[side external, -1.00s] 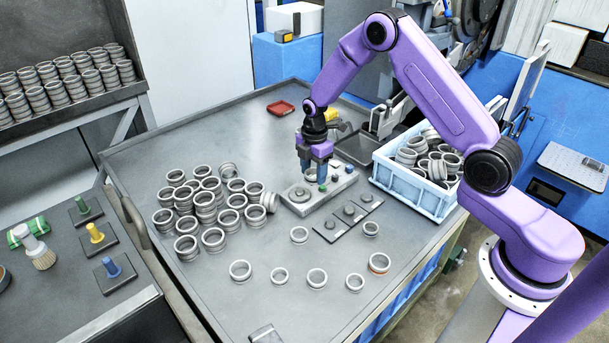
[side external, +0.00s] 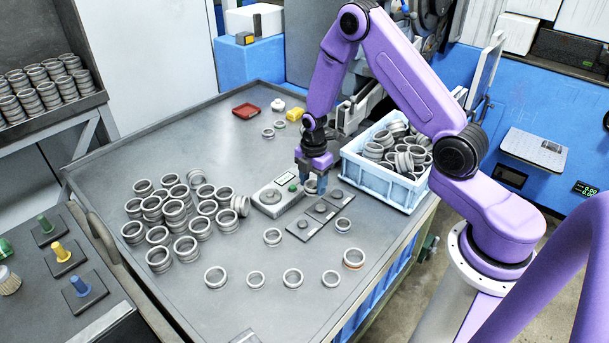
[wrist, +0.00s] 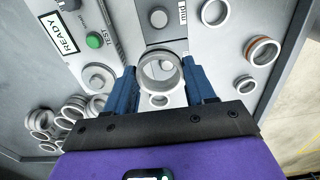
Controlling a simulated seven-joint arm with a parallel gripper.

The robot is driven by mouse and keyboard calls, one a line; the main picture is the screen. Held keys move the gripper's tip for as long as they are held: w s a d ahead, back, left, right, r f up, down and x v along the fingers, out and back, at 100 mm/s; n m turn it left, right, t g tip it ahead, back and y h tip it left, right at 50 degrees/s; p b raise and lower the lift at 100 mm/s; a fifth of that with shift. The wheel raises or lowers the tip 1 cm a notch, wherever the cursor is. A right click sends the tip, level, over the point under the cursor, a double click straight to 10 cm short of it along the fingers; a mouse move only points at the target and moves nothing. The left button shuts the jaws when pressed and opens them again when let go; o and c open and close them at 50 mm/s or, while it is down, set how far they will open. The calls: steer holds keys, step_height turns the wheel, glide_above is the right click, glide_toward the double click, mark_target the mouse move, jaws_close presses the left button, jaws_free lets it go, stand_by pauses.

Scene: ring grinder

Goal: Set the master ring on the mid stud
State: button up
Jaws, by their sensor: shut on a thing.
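My gripper (side external: 312,176) is shut on a grey metal ring, taken to be the master ring (side external: 310,187), beside the gauge block's green-button end. In the wrist view my gripper (wrist: 161,82) has its blue fingers on either side of the ring (wrist: 143,75), whose open bore faces the camera. The middle one carries the mid stud (side external: 321,207). In the wrist view a stud (wrist: 158,18) beside a "mid" label shows beyond the ring. The ring is apart from that stud.
The gauge block (side external: 268,199) with its green button stands left of the pads. A blue crate of rings (side external: 350,168) is close on the right. Loose rings stand in front, and a cluster of rings (side external: 175,212) stands to the left.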

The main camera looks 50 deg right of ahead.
glide_above(321, 206)
step_height(321, 206, down, 5)
steer(key=shift+a+f, duration=0.1)
steer(key=shift+f, duration=2.2)
steer(key=o, duration=1.3)
step_height(321, 206, up, 17)
steer(key=shift+r, duration=0.2)
